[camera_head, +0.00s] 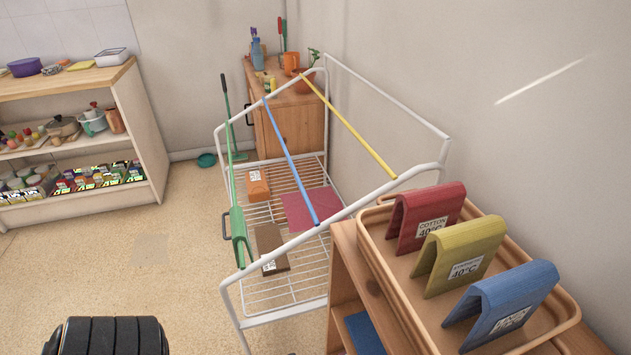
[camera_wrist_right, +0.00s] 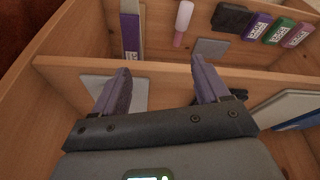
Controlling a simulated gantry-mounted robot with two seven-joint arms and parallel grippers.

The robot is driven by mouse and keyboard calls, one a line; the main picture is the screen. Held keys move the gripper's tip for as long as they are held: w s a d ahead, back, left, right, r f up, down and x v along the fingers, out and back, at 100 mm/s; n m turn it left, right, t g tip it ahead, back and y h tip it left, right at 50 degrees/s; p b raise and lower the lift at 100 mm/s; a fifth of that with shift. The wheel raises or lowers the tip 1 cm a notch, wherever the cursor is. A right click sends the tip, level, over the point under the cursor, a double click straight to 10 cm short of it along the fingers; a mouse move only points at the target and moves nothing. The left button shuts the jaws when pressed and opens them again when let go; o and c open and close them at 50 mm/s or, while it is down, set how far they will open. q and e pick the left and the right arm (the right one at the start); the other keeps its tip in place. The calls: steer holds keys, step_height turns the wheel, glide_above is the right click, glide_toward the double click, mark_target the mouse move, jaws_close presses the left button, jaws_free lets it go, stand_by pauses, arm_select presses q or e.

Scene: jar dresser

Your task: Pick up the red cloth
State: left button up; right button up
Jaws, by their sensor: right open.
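A flat red cloth-like sheet (camera_head: 312,208) lies on the lower wire shelf of the white drying rack (camera_head: 335,215) in the head view. A red folded piece (camera_head: 425,215) labelled "COTTON 40°C" stands like a tent in the wooden tray (camera_head: 400,290) at the right. I cannot tell for sure which of these is the cloth. My right gripper (camera_wrist_right: 160,78) is open and empty in the right wrist view, over wooden compartments; neither red piece shows there. My left gripper is not in view.
Yellow (camera_head: 459,255) and blue (camera_head: 502,305) folded pieces stand beside the red one. The rack has green, blue (camera_head: 290,160) and yellow (camera_head: 345,125) bars. An orange box (camera_head: 257,186) and brown box (camera_head: 271,248) lie on its shelf. Open floor (camera_head: 130,260) lies left.

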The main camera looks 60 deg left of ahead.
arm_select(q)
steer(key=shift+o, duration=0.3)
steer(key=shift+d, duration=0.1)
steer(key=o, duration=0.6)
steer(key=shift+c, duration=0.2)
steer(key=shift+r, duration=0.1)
